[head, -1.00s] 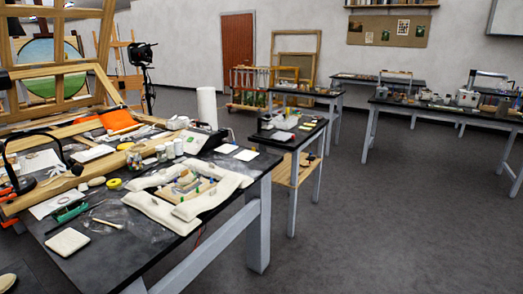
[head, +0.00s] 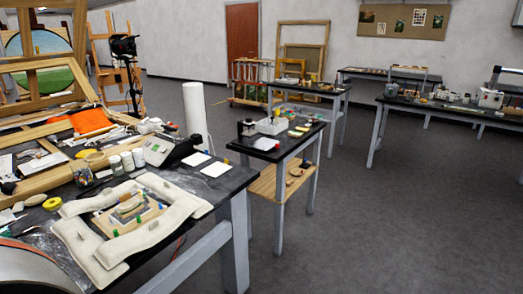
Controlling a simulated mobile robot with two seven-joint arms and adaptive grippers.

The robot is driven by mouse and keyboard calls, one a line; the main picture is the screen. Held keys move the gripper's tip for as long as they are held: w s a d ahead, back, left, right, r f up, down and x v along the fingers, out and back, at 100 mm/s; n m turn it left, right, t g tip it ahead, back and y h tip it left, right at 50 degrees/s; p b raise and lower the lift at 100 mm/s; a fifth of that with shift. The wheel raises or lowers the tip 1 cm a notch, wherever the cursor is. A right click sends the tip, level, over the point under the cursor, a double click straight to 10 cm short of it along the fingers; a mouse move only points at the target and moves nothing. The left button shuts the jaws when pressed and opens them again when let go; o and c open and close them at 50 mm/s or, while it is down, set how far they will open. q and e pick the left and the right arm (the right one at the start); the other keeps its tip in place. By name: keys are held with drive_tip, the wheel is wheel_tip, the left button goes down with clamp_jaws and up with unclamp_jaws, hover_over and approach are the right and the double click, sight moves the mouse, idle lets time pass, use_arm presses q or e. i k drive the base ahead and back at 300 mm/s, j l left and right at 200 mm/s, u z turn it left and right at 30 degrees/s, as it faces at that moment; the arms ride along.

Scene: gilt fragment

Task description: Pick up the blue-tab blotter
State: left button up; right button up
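Two flat white cards lie near the far right edge of the dark worktable (head: 213,197). The left card (head: 195,159) has a small blue spot by its far right corner. The right card (head: 215,169) has a small yellow spot by its far edge. The left card looks like the blue-tab blotter, but the tabs are too small to be sure. Both cards lie flat and apart, with nothing on top of them. Neither of my grippers is in the head view.
White padded cushions (head: 165,230) surround a small gilt piece (head: 131,207) in front. Beyond is a smaller side table (head: 300,146). Grey floor at right is clear.

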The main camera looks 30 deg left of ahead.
sight(194, 160)
drive_tip(key=i+l+u, duration=0.15)
drive_tip(key=i, duration=0.3)
drive_tip(key=i+l+u, duration=0.15)
drive_tip(key=i, duration=0.25)
drive_tip(key=i+l+u, duration=0.15)
drive_tip(key=i, duration=0.3)
drive_tip(key=i+l+u, duration=0.15)
drive_tip(key=u, duration=0.2)
drive_tip(key=i+l+u, duration=0.2)
drive_tip(key=u, duration=0.2)
drive_tip(key=i+l+u, duration=0.35)
drive_tip(key=k+j, duration=0.1)
